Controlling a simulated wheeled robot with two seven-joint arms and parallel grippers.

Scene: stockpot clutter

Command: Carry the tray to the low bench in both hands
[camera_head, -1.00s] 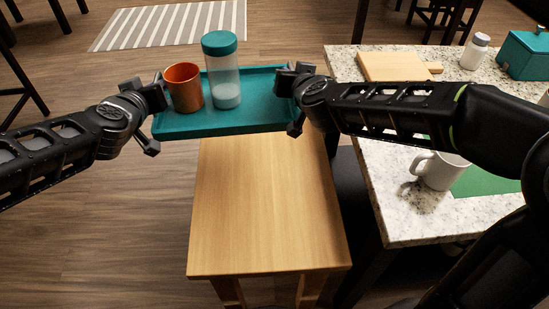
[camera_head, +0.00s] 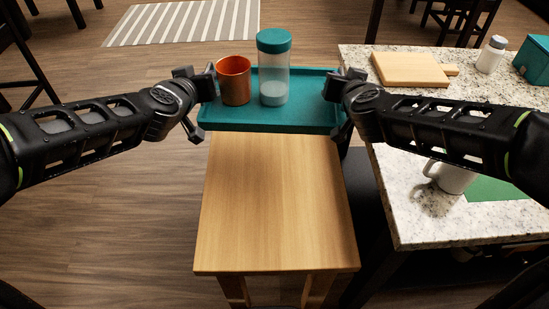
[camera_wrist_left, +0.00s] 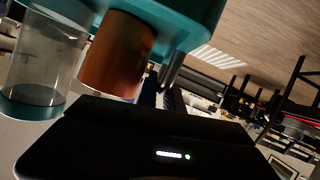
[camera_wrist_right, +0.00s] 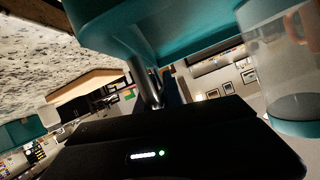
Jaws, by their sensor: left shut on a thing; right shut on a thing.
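The teal tray (camera_head: 300,118) is held level between my two grippers, over the far end of the wooden bench (camera_head: 275,210) in the head view. I cannot tell the gap between tray and bench. A copper cup (camera_head: 234,82) and a clear jar with a teal lid (camera_head: 273,75) stand upright on the tray. My left gripper (camera_head: 207,98) is shut on the tray's left edge, and my right gripper (camera_head: 338,100) is shut on its right edge. The left wrist view shows the cup (camera_wrist_left: 115,55) and jar (camera_wrist_left: 38,65) close by; the right wrist view shows the tray (camera_wrist_right: 170,25).
A granite counter (camera_head: 410,215) stands right of the bench, with a cutting board (camera_head: 408,68), a shaker (camera_head: 491,55), a white mug (camera_head: 452,178) and a teal box. My right arm passes over it. Left of the bench is open wooden floor; a striped rug (camera_head: 185,22) lies beyond.

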